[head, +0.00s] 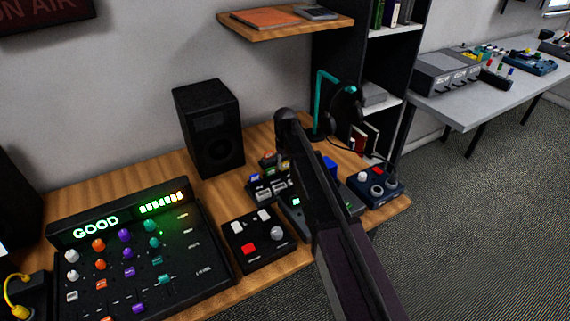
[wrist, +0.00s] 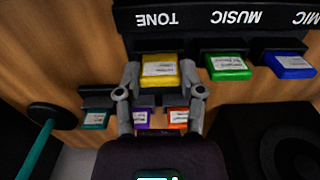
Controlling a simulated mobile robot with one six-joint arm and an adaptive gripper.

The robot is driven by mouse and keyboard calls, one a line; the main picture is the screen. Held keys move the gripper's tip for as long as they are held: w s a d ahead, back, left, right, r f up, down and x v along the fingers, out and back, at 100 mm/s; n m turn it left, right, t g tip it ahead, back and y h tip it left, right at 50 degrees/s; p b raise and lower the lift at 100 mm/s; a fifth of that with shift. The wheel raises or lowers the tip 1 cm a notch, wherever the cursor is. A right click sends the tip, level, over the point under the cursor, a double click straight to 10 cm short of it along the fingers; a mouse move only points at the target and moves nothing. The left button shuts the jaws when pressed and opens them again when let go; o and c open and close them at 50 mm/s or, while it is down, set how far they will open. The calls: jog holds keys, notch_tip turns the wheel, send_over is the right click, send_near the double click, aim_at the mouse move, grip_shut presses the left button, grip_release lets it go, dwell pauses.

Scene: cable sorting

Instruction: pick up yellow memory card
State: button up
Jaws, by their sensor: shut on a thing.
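The yellow memory card (wrist: 158,71) has a white label and sits between the two fingers of my gripper (wrist: 161,82) in the wrist view. The fingers press on its left and right sides, and my gripper is shut on it. The card is at the black slot under the upside-down word TONE on a black panel (wrist: 222,18). I cannot tell how deep it sits in the slot. In the head view my arm hides most of this area and the gripper.
A green card (wrist: 229,67) and a blue card (wrist: 288,65) sit beside it under MUSIC and MIC. Teal (wrist: 96,118), purple (wrist: 142,118) and orange (wrist: 178,118) cards lie in a row behind my fingers. A black speaker (head: 208,130) and a mixer (head: 140,250) stand on the desk.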

aim_at(285, 162)
jog(key=shift+r+p, duration=4.65)
jog(key=shift+r, duration=0.2)
jog(key=shift+s, duration=0.1)
